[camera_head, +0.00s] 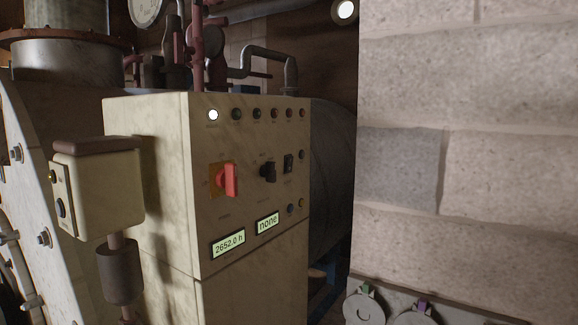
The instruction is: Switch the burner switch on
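A cream control cabinet (248,180) stands at the centre, its front panel facing right. On it are a red rotary handle (230,180) on an orange-yellow plate, a black knob (268,172) and a small black rocker switch (288,163). The panel labels are too small to read, so I cannot tell which control is the burner switch or its setting. The leftmost lamp (213,115) in the top row glows white; the others look dark. Two lit displays read "2652.0 h" (228,243) and "none" (268,222). Neither gripper is in view.
A smaller cream box (98,190) on a post stands left of the cabinet. A block wall (470,150) fills the right. Two grey round covers (364,308) (412,318) sit low by it. Pipes (262,55) and a dark tank (332,165) are behind the cabinet.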

